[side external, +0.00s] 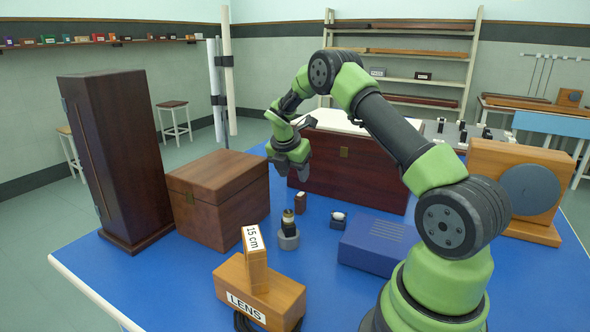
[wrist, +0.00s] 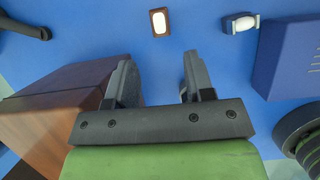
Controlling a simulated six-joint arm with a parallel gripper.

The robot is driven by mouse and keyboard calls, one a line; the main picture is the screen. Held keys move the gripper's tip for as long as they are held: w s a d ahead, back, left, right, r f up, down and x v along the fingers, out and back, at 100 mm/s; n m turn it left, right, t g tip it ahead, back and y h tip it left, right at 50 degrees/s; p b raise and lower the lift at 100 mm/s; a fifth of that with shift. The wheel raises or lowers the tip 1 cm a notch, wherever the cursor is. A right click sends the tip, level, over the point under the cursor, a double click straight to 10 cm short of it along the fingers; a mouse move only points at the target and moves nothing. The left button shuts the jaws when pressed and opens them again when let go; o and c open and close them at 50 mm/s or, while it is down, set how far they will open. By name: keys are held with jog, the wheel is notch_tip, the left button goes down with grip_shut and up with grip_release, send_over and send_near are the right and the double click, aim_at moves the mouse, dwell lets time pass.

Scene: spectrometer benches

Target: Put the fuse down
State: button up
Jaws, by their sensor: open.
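My gripper (side external: 290,168) is open above the blue bench, near the brown boxes. In the wrist view its two fingers (wrist: 158,78) are apart with nothing between them. No thing is clearly recognisable as the fuse. A small brown block with a pale top (side external: 300,203) stands upright on the bench below my gripper, apart from it; it also shows in the wrist view (wrist: 159,22). A small dark holder with a white rounded piece (side external: 338,219) sits to its right, also in the wrist view (wrist: 240,23). A black and brass cylinder stands in a grey ring (side external: 288,240).
A brown wooden box (side external: 220,198) and a tall dark cabinet (side external: 118,155) stand on the left. A large dark chest (side external: 350,170) is behind my gripper. A blue box (side external: 378,246) is right; the wooden LENS block (side external: 258,292) is in front. Bare blue bench lies between.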

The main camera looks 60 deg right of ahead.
jog(key=s+a+r+m+t+y, duration=0.1)
jog(key=s+a+r+m+t, duration=0.1)
jog(key=a+r+m, duration=0.45)
jog(key=s+a+r+m+t+y, duration=0.1)
jog(key=s+a+r+m+t, duration=0.15)
jog(key=a+r, duration=0.7)
jog(key=s+a+r+m+t+y, duration=0.2)
jog(key=s+a+r+m+y, duration=0.1)
jog(key=s+a+m, duration=1)
jog(key=s+y, duration=0.1)
jog(key=s, duration=0.2)
jog(key=shift+t, duration=0.35)
